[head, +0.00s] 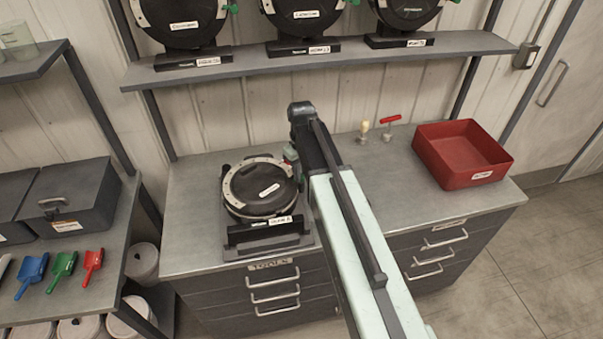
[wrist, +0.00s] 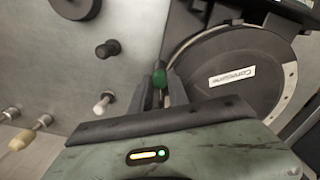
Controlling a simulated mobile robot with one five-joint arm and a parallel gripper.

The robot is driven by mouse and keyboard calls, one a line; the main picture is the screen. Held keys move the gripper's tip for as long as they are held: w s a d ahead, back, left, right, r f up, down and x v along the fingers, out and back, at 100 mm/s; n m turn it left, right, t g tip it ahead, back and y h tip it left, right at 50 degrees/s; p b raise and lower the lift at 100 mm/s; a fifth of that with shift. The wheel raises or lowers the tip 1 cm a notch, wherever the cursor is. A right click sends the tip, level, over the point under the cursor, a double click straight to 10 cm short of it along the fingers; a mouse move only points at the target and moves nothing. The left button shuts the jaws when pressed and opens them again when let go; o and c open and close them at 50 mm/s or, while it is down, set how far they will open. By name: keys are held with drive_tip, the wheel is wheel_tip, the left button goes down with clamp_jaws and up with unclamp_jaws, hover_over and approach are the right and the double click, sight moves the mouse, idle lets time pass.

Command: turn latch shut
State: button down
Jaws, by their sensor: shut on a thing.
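The seed meter (head: 262,188) is a round black housing with a pale, marked rim and a white label, on a black stand on the grey counter. Its black face (wrist: 225,85) fills the right of the wrist view. A green latch knob (wrist: 160,76) sits at the housing's edge. My gripper (wrist: 161,88) is shut on this knob, with a dark finger on each side. In the head view my gripper is at the meter's right side, mostly hidden by my wrist and arm. The latch's lower part is hidden, and I cannot tell its exact angle.
A red bin (head: 462,152) stands at the counter's right. A red-handled tool (head: 389,125) and a pale-knobbed tool (head: 364,131) stand at the back. A shelf (head: 330,58) with several more meters hangs above. Front-right counter space is clear.

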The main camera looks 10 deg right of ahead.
idle(0.4)
drive_tip(key=c, duration=1.3)
unclamp_jaws()
drive_tip(key=shift+o, duration=0.2)
wheel_tip(320, 180, up, 8)
drive_tip(key=p, duration=0.8)
drive_tip(key=shift+f, duration=0.15)
